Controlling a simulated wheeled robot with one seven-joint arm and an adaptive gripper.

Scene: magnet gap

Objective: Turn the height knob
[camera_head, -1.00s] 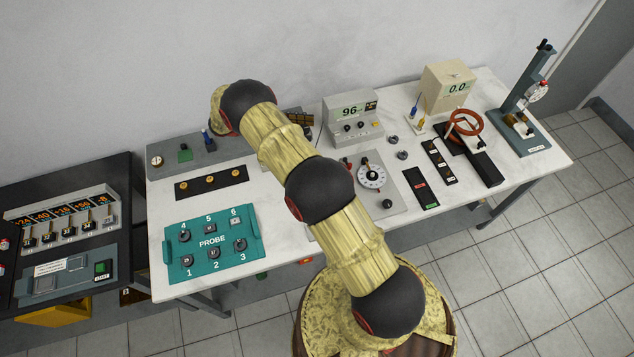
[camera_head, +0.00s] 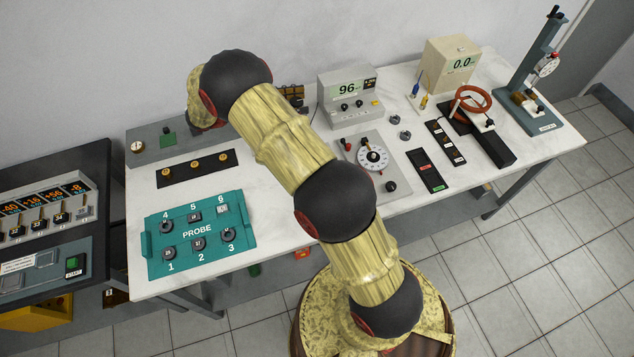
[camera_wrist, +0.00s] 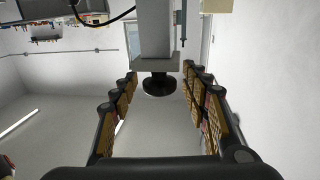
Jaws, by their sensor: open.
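A black round knob (camera_wrist: 158,86) sits at the end of a pale grey column (camera_wrist: 154,30) in the wrist view, which looks upside down. It seems to be the height knob. My gripper (camera_wrist: 160,76) is open, with its padded fingers on either side of the knob in the picture. I see no finger touching it, and cannot tell how far ahead it is. In the head view, part of my gripper (camera_head: 292,93) shows behind my arm. My arm hides the column and knob there.
A grey base (camera_head: 150,146) with a dial and green block runs along the back left. A grey meter reading 96 (camera_head: 349,98) stands right of my gripper. A teal probe panel (camera_head: 240,245) lies in front. A beige box (camera_head: 450,65) and blue-grey stand (camera_head: 535,65) are farther right.

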